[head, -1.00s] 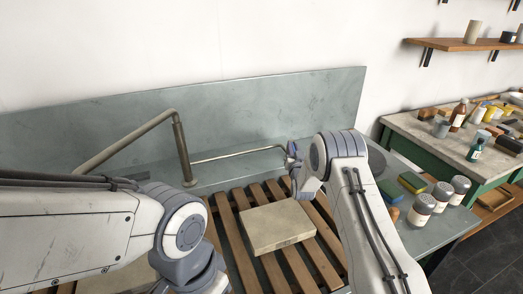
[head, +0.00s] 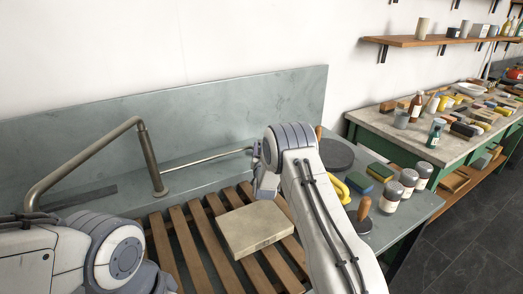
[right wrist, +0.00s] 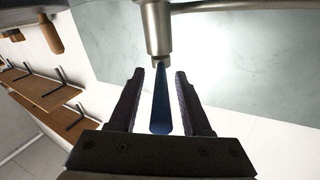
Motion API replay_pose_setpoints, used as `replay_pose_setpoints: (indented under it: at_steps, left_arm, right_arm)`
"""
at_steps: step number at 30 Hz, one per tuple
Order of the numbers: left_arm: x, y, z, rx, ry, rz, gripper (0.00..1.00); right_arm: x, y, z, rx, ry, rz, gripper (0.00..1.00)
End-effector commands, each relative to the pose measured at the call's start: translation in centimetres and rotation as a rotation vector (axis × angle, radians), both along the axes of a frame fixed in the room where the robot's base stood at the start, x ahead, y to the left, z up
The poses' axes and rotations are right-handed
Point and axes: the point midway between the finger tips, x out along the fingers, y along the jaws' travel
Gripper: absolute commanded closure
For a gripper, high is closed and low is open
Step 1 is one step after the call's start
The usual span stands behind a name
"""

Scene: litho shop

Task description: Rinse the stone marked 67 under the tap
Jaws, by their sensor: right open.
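A pale stone slab (head: 255,229) lies flat on the wooden slats (head: 183,243) of the sink; a faint mark on its front edge is too small to read. The bent metal tap pipe (head: 150,158) stands left of it, its spout reaching left. A thin rod (head: 205,160) runs right from the pipe's foot towards my right gripper. In the right wrist view, my right gripper (right wrist: 160,76) is open, its fingers on either side of a blue tapered lever (right wrist: 160,105) below a metal fitting (right wrist: 157,28). My left arm shows at lower left; its gripper is out of frame.
Right of my right arm are a round dark disc (head: 337,154), sponges (head: 358,183), a yellow item (head: 341,191), a wooden-handled tool (head: 364,214) and several jars (head: 408,178). A cluttered workbench (head: 380,122) stands beyond. The splashback (head: 220,105) closes the back.

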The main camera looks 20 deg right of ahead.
Motion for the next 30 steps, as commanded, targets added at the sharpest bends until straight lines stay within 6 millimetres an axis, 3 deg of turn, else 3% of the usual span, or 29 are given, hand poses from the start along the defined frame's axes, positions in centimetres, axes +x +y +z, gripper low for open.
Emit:
replay_pose_setpoints:
  at_steps: [7,21,30]
  left_arm:
    - [0.0,0.0,-0.4,0.0,0.0,0.0,0.31]
    - [0.0,0.0,-1.9,0.0,0.0,0.0,0.31]
    - [0.0,0.0,-2.0,0.0,0.0,0.0,0.31]
  right_arm:
    - [-1.6,0.7,-0.1,0.001,0.003,0.002,0.52]
    - [-8.9,3.1,-0.2,0.0,0.001,0.0,0.52]
    - [-10.0,3.4,0.0,0.0,0.0,0.0,0.52]
